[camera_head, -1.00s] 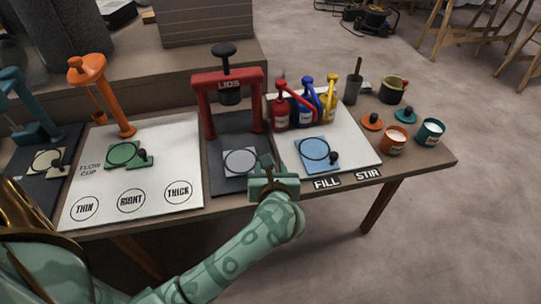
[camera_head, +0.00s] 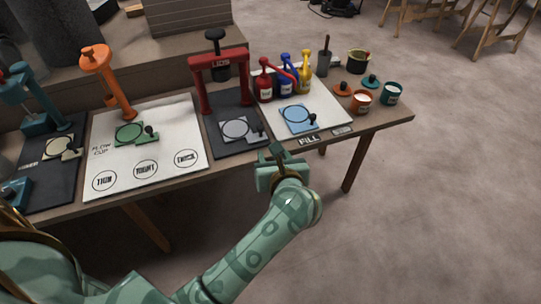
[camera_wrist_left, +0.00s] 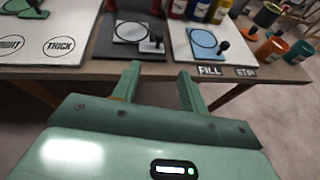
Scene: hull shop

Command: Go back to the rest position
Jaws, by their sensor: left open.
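My left gripper (camera_head: 277,158) is in front of the bench's front edge in the head view, near the grey plate of the lid press. In the left wrist view its two green fingers (camera_wrist_left: 157,90) are apart with nothing between them. The bench (camera_head: 240,155) lies beyond the fingertips. My right gripper is not in either view.
On the bench stand a red lid press (camera_head: 221,64), an orange stand (camera_head: 107,78), and red (camera_head: 264,85), blue (camera_head: 286,82) and yellow (camera_head: 305,72) pump bottles. An orange pot (camera_head: 361,102) and a teal pot (camera_head: 391,94) stand right. Open floor (camera_head: 440,210) lies in front.

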